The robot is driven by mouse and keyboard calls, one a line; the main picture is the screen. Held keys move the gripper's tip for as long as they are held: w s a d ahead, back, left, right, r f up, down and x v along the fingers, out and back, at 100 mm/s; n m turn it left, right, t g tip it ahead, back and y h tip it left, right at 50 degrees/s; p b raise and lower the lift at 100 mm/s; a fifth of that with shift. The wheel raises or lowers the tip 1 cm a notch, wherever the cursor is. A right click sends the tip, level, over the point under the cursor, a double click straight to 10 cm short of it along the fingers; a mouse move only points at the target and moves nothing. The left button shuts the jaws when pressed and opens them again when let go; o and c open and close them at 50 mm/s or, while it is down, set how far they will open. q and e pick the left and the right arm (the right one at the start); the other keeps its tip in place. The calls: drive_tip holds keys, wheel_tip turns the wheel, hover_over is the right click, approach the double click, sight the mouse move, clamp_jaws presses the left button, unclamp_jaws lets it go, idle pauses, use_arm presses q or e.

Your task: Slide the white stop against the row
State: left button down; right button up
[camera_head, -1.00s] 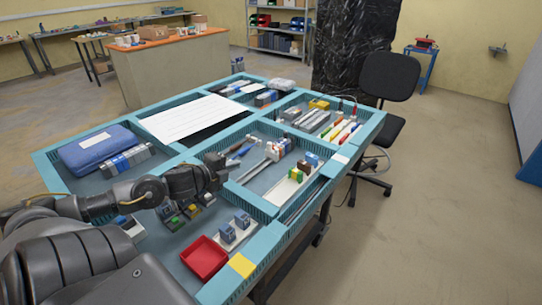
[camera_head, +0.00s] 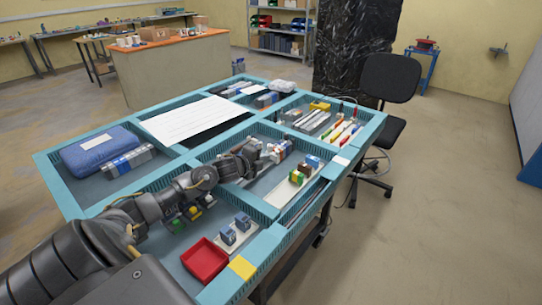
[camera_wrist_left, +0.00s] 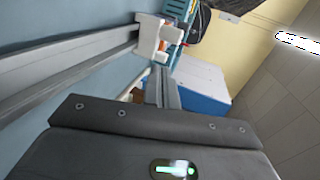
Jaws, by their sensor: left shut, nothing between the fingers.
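My left gripper (camera_head: 256,150) is over the middle compartment of the teal table tray, at the upper end of a grey rail. Its fingers are shut and empty; in the left wrist view the closed fingertips (camera_wrist_left: 163,88) show just below a white stop (camera_wrist_left: 148,40). The white stop sits on the grey rail (camera_wrist_left: 75,65), with orange and white parts right behind it. I cannot tell whether the fingers touch the stop. In the head view the row of modules (camera_head: 277,151) is beside the gripper, and the arm hides part of the rail. My right gripper is not in view.
To the right, a white strip carries green, brown and blue modules (camera_head: 304,171). A red bin (camera_head: 204,259) and two grey-blue modules (camera_head: 235,230) are in the near compartment. A blue case (camera_head: 98,148) lies at left. Compartment walls divide the tray.

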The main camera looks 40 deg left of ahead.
sight(276, 153)
use_arm(q)
drive_tip(key=x, duration=0.3)
drive_tip(key=shift+w, duration=0.15)
drive_tip(key=shift+w+f, duration=0.15)
drive_tip(key=shift+w, duration=0.15)
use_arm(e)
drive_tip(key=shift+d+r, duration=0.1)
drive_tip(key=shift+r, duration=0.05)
use_arm(q)
drive_tip(key=shift+w+a, duration=0.15)
drive_tip(key=shift+w, duration=0.3)
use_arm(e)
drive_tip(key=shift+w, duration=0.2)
